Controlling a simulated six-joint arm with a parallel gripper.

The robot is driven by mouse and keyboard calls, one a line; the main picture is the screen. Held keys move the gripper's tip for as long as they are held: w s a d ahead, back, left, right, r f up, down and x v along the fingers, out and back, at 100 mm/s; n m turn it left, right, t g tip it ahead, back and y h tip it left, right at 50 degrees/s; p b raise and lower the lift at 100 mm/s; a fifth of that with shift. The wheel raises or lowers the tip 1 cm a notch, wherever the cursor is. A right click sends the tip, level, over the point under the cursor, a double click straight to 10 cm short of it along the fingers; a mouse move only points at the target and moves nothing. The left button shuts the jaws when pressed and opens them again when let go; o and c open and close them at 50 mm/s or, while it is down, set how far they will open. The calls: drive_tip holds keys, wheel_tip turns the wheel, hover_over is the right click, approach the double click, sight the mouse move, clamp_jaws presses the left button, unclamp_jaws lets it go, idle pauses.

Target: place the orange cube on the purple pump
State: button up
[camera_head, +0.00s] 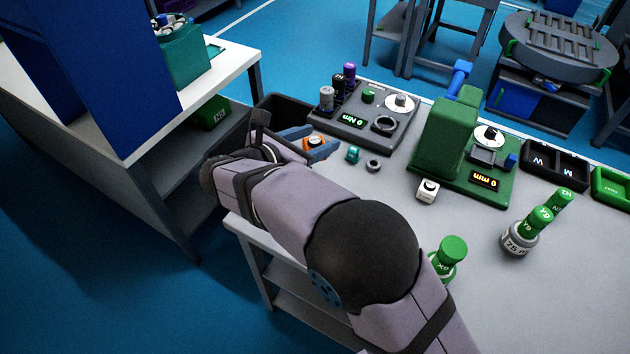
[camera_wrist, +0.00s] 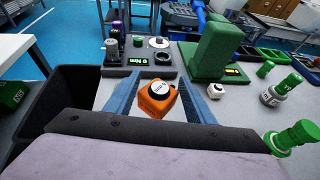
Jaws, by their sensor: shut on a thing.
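In the head view, my gripper (camera_head: 310,149) and the orange cube (camera_head: 314,141) are over the left end of the grey table, and the arm hides part of the gripper. The purple pump (camera_head: 349,72) is a small upright cylinder with a purple top, behind the cube in a dark rack on the grey test unit. It also shows in the wrist view (camera_wrist: 116,28), apart from the cube.
A black pump and a grey pump (camera_head: 326,97) stand beside the purple one. The grey test unit (camera_head: 378,138) has a dial and a ring. A tall green unit (camera_head: 445,135) stands right. A black bin (camera_wrist: 60,112) is left.

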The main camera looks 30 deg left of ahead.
drive_tip(key=shift+f+p, duration=0.85)
drive_tip(key=shift+f, duration=4.15)
drive_tip(key=shift+f, duration=0.2)
drive_tip(key=o, duration=1.1)
drive_tip(key=shift+r, duration=0.1)
